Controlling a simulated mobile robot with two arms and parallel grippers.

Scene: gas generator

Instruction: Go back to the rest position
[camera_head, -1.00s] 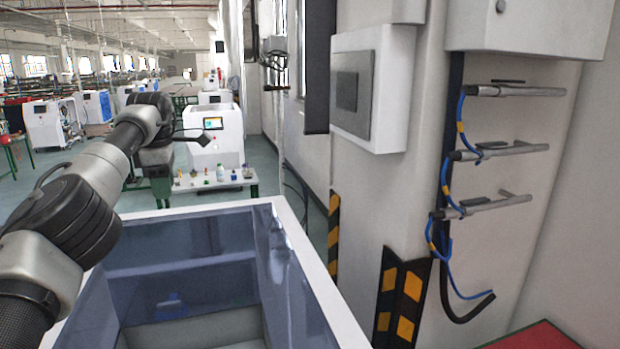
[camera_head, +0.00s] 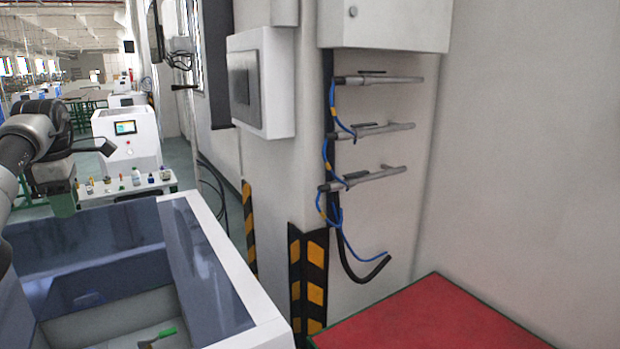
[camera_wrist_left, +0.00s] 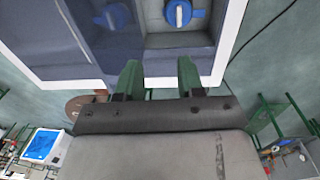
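My left arm comes in from the left edge in the head view. Its left gripper (camera_head: 62,204) hangs beyond the far left part of the open box, partly cut off from clear sight. In the left wrist view the left gripper (camera_wrist_left: 159,77) has two green fingers set well apart with nothing between them. The fingertips point towards the white rim of the box (camera_wrist_left: 235,25). My right gripper is in neither view.
The white-rimmed box (camera_head: 225,265) with bluish clear walls is in front; a green-ended item (camera_head: 167,332) lies inside. A small table (camera_head: 125,188) holds bottles behind it. A red table (camera_head: 430,322) is at lower right. Three metal wands (camera_head: 370,130) are on the wall.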

